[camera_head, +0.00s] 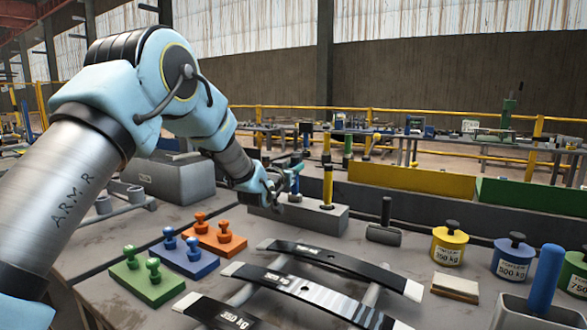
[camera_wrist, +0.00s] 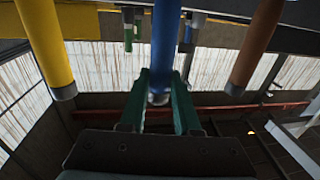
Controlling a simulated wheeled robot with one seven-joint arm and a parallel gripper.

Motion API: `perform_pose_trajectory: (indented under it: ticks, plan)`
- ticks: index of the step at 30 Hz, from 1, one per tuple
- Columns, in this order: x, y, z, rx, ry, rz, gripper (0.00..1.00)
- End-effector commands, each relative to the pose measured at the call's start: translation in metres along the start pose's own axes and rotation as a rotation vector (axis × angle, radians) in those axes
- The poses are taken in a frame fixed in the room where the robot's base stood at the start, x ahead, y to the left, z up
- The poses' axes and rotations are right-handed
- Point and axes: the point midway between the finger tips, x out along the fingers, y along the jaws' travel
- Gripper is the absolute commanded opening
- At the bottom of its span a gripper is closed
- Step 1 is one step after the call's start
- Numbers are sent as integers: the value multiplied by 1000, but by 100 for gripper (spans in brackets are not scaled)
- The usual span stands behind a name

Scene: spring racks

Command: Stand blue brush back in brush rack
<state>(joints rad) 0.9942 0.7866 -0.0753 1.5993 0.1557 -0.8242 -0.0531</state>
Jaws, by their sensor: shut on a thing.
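My gripper (camera_head: 285,186) is over the grey block-shaped brush rack (camera_head: 325,218), left of a standing yellow brush (camera_head: 327,178) with dark bands. In the wrist view, the green fingers of my gripper (camera_wrist: 163,105) are shut on the blue brush (camera_wrist: 165,45), around the end of its handle. The yellow handle (camera_wrist: 47,45) is on the left and a brown handle (camera_wrist: 255,45) on the right, both apart from the fingers. In the head view the blue brush is mostly hidden by my gripper. Whether its lower end is seated in the rack cannot be told.
A black-handled tool (camera_head: 385,225) stands right of the rack. Curved leaf springs (camera_head: 300,285) lie in front. Green, blue and orange knobbed blocks (camera_head: 190,258) are at left. Labelled weights (camera_head: 449,245) and a thick blue cylinder (camera_head: 546,278) are at right.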

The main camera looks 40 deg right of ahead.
Motion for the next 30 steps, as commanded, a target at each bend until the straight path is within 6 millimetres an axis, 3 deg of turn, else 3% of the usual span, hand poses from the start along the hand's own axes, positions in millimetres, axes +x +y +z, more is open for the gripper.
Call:
perform_pose_trajectory:
  ticks: [15, 16, 25, 30]
  plan:
    - [0, 0, 11, 0, 1, 0, 0]
    - [0, 0, 10, 0, 1, 0, 32]
    - [0, 0, 10, 0, 0, 0, 66]
    - [0, 0, 10, 0, 0, 0, 66]
